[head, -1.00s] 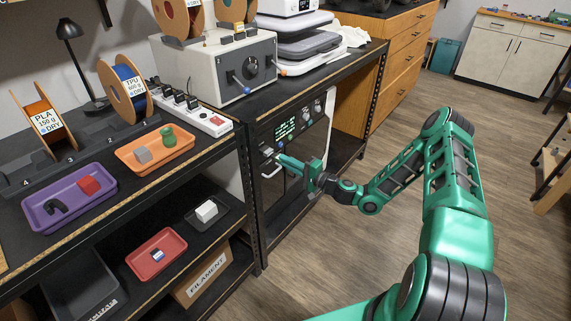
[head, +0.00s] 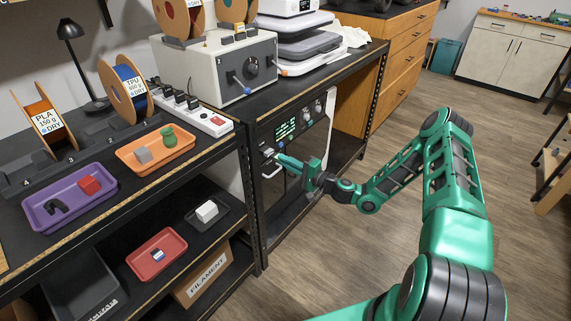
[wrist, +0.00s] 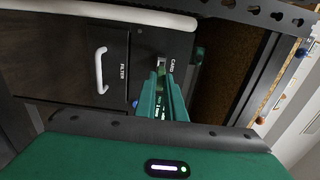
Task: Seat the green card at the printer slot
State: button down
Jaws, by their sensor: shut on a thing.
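The printer (head: 300,125) stands under the bench, its dark front facing my arm. In the wrist view, the CARD label and a pale slot fitting (wrist: 189,45) lie just beyond my fingertips. My gripper (head: 282,157) reaches the printer's front from the right; its two green fingers (wrist: 163,78) point at the card slot area. It is shut on the green card (wrist: 163,88), which shows only as a thin strip between the like-coloured fingers. The card's front edge is hard to make out, so I cannot tell whether it is inside the slot.
A white handle (wrist: 100,70) beside the FILTER label is close to my fingers. A dark upright post (head: 252,205) stands left of the printer. Trays, including a purple one (head: 45,215) and an orange one (head: 180,150), sit on the left bench.

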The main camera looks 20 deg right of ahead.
jog(key=shift+x, duration=1.05)
jog(key=c, duration=1.8)
grip_release()
jog(key=shift+o, duration=0.2)
jog(key=v, duration=1)
jog(key=shift+s+d, duration=0.2)
jog(key=shift+s, duration=0.15)
